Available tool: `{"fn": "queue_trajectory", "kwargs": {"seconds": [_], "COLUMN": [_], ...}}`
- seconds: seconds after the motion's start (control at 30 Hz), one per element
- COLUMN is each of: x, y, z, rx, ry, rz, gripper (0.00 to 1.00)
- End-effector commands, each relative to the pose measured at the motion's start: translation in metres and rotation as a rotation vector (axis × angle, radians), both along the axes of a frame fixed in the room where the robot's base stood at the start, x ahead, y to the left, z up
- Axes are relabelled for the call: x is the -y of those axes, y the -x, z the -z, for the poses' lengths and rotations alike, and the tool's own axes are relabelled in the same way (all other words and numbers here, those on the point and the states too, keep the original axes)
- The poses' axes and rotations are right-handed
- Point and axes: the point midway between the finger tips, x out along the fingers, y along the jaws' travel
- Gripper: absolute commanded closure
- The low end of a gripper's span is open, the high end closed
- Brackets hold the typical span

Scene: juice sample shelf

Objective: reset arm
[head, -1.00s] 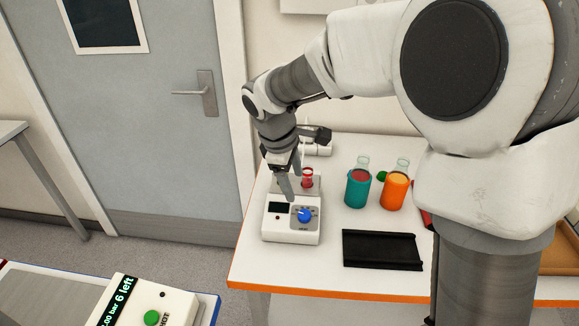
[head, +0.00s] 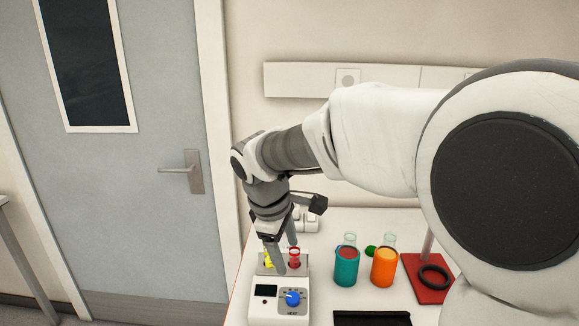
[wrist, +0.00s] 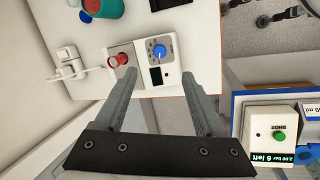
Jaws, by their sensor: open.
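My gripper (head: 286,256) is open, and its fingers point down over the back of a white device with a blue knob (head: 293,299). A small red vessel (head: 294,258) stands on the device's plate beside the fingers, and something yellow (head: 268,258) shows on the other side of them. In the wrist view my gripper (wrist: 162,88) has its fingers spread wide with nothing between them. The red vessel also shows in the wrist view (wrist: 121,58), left of the blue knob.
A teal flask (head: 346,268) and an orange flask (head: 384,268) stand right of the device. A red stand base with a black ring (head: 434,277) is farther right. A dark tray (head: 372,318) lies in front. In the wrist view, a box with a green button (wrist: 280,136) sits at right.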

Motion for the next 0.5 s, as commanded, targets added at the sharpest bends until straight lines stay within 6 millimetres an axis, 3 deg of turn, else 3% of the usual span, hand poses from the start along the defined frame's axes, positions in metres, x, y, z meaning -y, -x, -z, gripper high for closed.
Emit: {"fn": "queue_trajectory", "kwargs": {"seconds": [0.2,0.5], "x": [0.058,0.119], "y": [0.045,0.118], "z": [-0.036,-0.056], "rx": [0.096,0.216], "ry": [-0.099,-0.29], "rz": [0.278,0.676], "gripper": [0.28,0.28]}}
